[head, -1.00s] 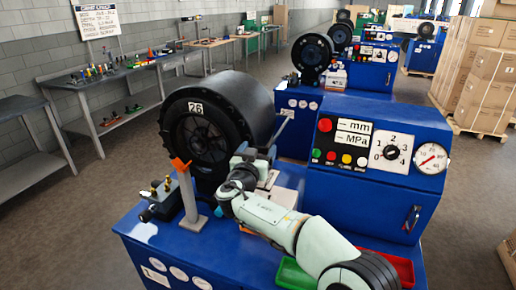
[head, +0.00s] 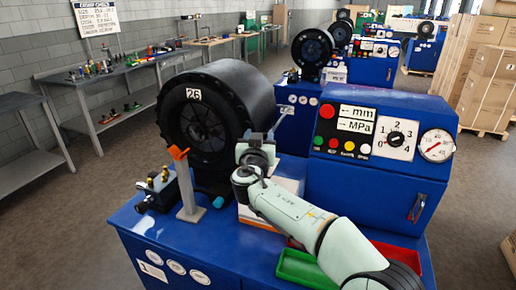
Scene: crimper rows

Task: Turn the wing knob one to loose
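An orange wing-shaped piece (head: 178,152), which looks like the wing knob, sits tilted on top of a grey upright post (head: 187,192) at the front left of the blue machine. My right gripper (head: 257,150) is at the middle of the machine, right of the orange piece and apart from it, in front of the black drum's right side. Its fingers are small and dark and point away from the camera, so I cannot tell whether they are open. My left gripper is not in view.
The large black drum (head: 203,125) marked 26 stands behind the post. A black fitting block (head: 158,192) is left of it. A control panel (head: 376,132) with buttons, dial and gauge (head: 436,145) is at right. Green (head: 300,267) and red trays lie under my forearm.

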